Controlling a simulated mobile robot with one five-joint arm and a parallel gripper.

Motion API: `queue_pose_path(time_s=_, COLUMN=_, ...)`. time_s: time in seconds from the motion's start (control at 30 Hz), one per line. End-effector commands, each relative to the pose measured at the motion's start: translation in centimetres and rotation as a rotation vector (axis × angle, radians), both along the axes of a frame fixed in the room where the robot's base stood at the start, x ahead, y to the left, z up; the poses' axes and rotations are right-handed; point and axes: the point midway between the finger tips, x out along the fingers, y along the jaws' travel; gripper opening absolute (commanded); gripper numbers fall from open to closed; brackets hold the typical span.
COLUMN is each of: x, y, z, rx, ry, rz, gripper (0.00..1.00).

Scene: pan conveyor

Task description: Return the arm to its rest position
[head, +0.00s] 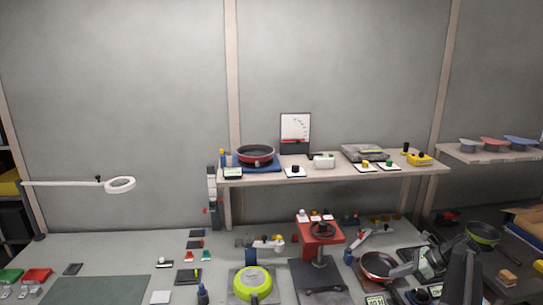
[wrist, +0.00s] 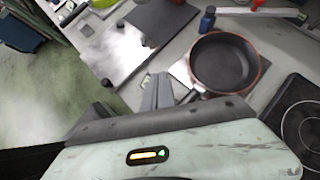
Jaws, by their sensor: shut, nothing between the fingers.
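My gripper (wrist: 157,92) shows in the wrist view with its grey fingers together and nothing between them. In the head view my gripper (head: 397,272) is at the lower right, close to a dark pan with a reddish rim (head: 378,266). The same pan (wrist: 225,64) shows in the wrist view, right of the fingertips, on a grey plate. Its handle end is partly hidden behind my gripper's body. I cannot tell whether the fingers touch the handle. My arm reaches in from the lower right of the head view.
A black hob (wrist: 295,112) lies right of the pan in the wrist view. A blue bottle (wrist: 207,20) stands behind it. In the head view a red stand (head: 318,232) and a lime pan (head: 251,283) are left of my arm. A raised shelf (head: 320,178) runs behind.

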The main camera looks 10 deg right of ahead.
Motion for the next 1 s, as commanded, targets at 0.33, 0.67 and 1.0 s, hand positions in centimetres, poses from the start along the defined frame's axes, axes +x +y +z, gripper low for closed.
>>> queue_pose_path(time_s=0.33, x=4.7, y=25.3, z=-2.3, rx=-0.155, ry=0.031, rz=0.454, gripper=0.00)
queue_pose_path(time_s=0.67, x=-1.9, y=42.8, z=-5.7, rx=-0.541, ry=-0.135, rz=1.206, gripper=0.00)
queue_pose_path(time_s=1.0, x=-6.7, y=40.0, z=-6.9, rx=-0.859, ry=-0.317, rz=1.924, gripper=0.00)
